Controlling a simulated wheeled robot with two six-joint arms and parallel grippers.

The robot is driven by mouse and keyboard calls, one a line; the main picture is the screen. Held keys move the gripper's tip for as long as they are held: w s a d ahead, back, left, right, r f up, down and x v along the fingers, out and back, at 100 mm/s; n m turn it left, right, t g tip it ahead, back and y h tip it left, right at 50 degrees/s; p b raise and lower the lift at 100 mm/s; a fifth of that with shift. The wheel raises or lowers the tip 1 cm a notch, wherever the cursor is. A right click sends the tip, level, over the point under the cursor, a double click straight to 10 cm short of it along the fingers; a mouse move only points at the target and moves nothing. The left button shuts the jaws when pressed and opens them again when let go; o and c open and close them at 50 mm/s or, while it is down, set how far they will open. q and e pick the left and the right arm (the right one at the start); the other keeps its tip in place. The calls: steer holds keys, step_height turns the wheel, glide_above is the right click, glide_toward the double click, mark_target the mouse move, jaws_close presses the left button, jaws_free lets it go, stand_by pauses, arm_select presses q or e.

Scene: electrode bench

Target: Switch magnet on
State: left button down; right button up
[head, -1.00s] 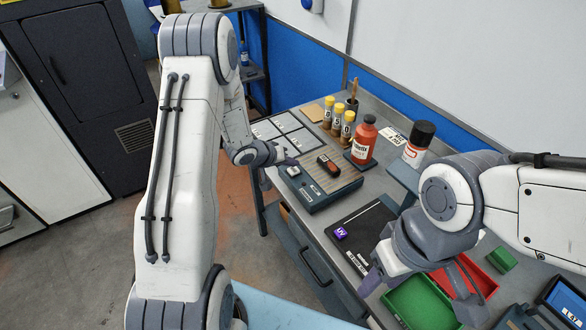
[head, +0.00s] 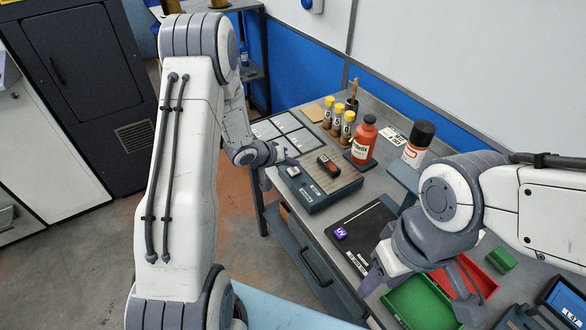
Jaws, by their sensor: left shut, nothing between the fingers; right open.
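The magnet unit, a blue-grey block with a brown striped top plate (head: 338,180), sits on the bench. A pale switch or button (head: 293,171) is on its left end; I cannot tell its state. A dark and orange part (head: 328,165) lies on the striped plate. My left gripper (head: 288,160) is shut and empty, close above and behind the switch; whether it touches is unclear. My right gripper (head: 424,287) is open and empty above the green tray (head: 412,302) and red tray (head: 482,280).
Yellow-capped vials (head: 337,120), a red bottle (head: 364,140) and a black-capped white can (head: 418,145) stand behind the magnet unit. A green block (head: 502,260) is near the red tray.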

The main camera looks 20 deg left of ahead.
mark_target(291, 172)
arm_select(q)
steer(key=shift+f, duration=0.1)
stand_by(0.3)
steer(key=shift+f, duration=0.3)
steer(key=shift+f, duration=0.3)
stand_by(0.4)
steer(key=shift+r+p, duration=0.75)
steer(key=shift+p, duration=0.05)
step_height(291, 172, up, 6)
steer(key=p, duration=0.6)
